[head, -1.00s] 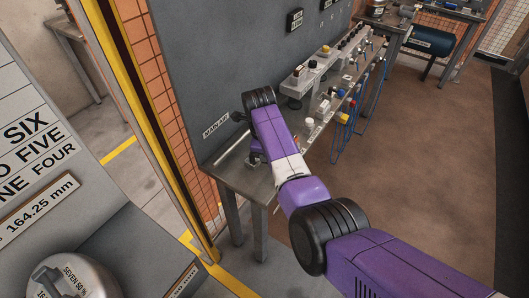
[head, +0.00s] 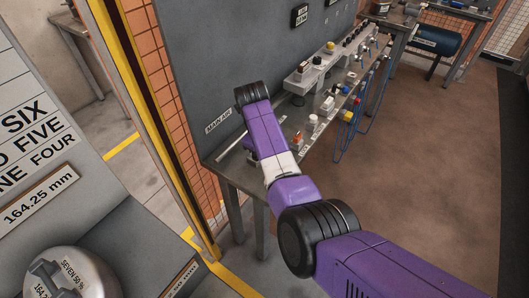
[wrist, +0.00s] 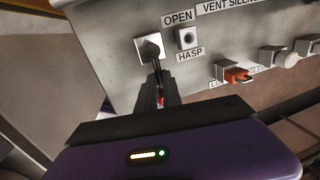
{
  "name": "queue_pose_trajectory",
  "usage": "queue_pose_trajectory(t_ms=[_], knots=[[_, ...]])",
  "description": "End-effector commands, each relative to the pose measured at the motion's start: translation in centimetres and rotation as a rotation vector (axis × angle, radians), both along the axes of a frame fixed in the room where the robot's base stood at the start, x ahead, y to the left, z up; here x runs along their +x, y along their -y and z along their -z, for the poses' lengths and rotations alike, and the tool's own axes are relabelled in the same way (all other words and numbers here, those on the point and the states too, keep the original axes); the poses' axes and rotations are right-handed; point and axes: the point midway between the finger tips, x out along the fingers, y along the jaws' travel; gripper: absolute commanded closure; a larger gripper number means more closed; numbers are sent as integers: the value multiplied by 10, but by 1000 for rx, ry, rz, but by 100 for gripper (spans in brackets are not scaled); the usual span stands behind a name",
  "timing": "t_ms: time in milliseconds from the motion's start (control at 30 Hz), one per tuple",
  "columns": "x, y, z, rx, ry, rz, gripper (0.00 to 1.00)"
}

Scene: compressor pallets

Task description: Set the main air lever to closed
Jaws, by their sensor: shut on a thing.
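In the wrist view my gripper (wrist: 158,82) is shut, its dark fingers reaching up to a pale square plate (wrist: 141,52) on a grey panel. A bit of red shows between the fingers, and I take this to be the main air lever (wrist: 160,97). The fingers hide most of it, so its exact angle cannot be told. An OPEN label (wrist: 179,17) is right of the plate. In the head view the MAIN AIR sign (head: 218,122) is on the grey wall, left of my purple arm, which hides the lever and my fingertips.
In the head view a metal bench (head: 233,172) carries several valves and blue hoses. Brown floor right of it is clear.

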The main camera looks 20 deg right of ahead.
Motion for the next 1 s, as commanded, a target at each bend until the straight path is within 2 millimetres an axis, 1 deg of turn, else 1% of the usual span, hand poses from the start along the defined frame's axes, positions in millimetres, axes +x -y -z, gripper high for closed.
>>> queue_pose_trajectory(t_ms=[167, 200, 300, 567, 667, 767, 1000], knots=[[0, -1, 0, 2, -1, 0, 100], [0, -1, 0, 2, -1, 0, 86], [0, -1, 0, 2, -1, -1, 68], [0, -1, 0, 1, -1, -1, 68], [0, -1, -3, 1, 0, -1, 68], [-1, -3, -13, 1, 3, -3, 68], [-5, -10, -51, 2, 2, -2, 68]])
